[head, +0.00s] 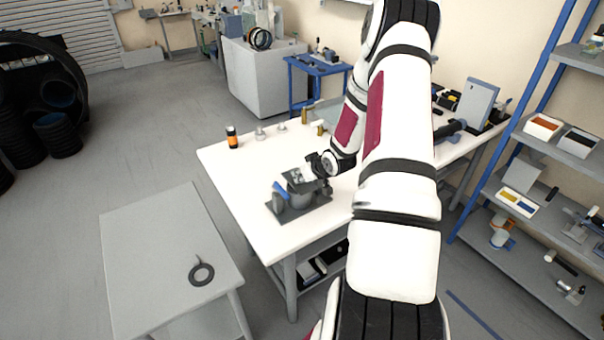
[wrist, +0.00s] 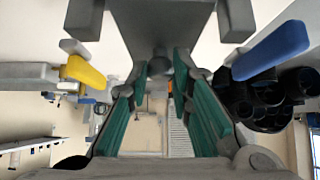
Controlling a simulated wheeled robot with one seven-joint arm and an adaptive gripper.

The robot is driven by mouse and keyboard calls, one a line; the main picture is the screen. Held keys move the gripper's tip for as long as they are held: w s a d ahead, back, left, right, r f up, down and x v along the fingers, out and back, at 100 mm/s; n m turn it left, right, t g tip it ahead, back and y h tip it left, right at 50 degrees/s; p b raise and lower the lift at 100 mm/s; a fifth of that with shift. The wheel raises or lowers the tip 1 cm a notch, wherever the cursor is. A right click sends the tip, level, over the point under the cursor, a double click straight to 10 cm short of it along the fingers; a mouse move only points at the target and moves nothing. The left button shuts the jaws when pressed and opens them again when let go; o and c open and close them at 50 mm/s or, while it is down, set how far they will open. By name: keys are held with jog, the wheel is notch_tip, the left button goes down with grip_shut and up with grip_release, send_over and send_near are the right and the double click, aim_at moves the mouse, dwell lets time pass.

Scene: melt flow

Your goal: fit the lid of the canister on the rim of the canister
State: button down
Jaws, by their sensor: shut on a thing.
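The canister (head: 299,199) is a grey body on a dark base plate near the front edge of the white table in the head view. A dark grey flat piece, which looks like the lid (head: 297,186), is at its top, under my gripper (head: 311,172). In the wrist view my gripper (wrist: 160,66) has its green-padded fingers closed on a grey stem that joins a broad grey part of the lid (wrist: 160,20). Whether the lid touches the rim, or sits level on it, I cannot tell. The rim is hidden.
A blue lever (head: 280,190) stands beside the canister; the wrist view shows blue (wrist: 270,50) and yellow (wrist: 84,72) levers on either side. An orange-black bottle (head: 232,137) and small metal parts stand further back.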

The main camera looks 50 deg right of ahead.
jog(key=shift+f, duration=0.1)
jog(key=c, duration=1.3)
grip_release()
jog(key=shift+c, duration=0.2)
jog(key=v, duration=1.2)
jog(key=shift+d, duration=0.1)
